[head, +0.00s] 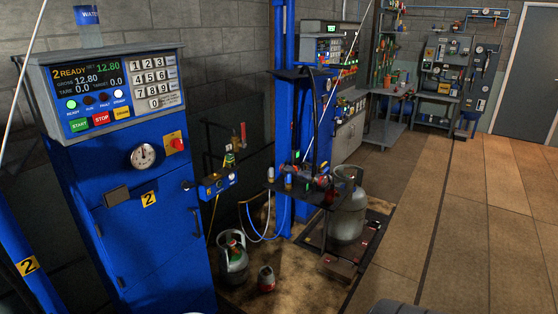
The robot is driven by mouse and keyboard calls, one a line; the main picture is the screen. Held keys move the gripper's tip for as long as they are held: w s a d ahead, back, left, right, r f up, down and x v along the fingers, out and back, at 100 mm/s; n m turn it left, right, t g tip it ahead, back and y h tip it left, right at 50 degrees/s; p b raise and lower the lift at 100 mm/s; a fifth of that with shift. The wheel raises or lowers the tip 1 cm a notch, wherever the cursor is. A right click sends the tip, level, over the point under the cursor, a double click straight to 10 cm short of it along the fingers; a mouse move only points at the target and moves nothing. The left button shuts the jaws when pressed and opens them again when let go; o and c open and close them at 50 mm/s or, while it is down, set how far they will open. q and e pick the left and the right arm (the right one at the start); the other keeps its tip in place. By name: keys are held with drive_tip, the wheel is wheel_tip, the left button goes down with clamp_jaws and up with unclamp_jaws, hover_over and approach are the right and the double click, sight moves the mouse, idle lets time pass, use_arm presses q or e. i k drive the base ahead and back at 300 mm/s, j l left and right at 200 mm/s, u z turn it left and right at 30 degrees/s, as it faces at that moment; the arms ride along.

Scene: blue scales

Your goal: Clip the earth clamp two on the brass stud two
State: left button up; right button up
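I cannot make out the earth clamp two or the brass stud two at this size. A blue cabinet (150,240) marked 2 stands at the left, with a lit display (90,78) reading 2 READY and 12.80. A blue column marked 2 (27,267) is at the left edge. A small blue box (216,185) with fittings sits right of the cabinet, and a thin yellow line hangs below it. Neither of my grippers is in view.
A grey gas cylinder (348,215) stands on a low dark platform beside a dark shelf (300,192) with small items. Benches and tool boards (445,80) line the back. The brown floor (470,230) at right is clear.

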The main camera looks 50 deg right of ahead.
sight(229, 157)
drive_tip(key=z, duration=1.4)
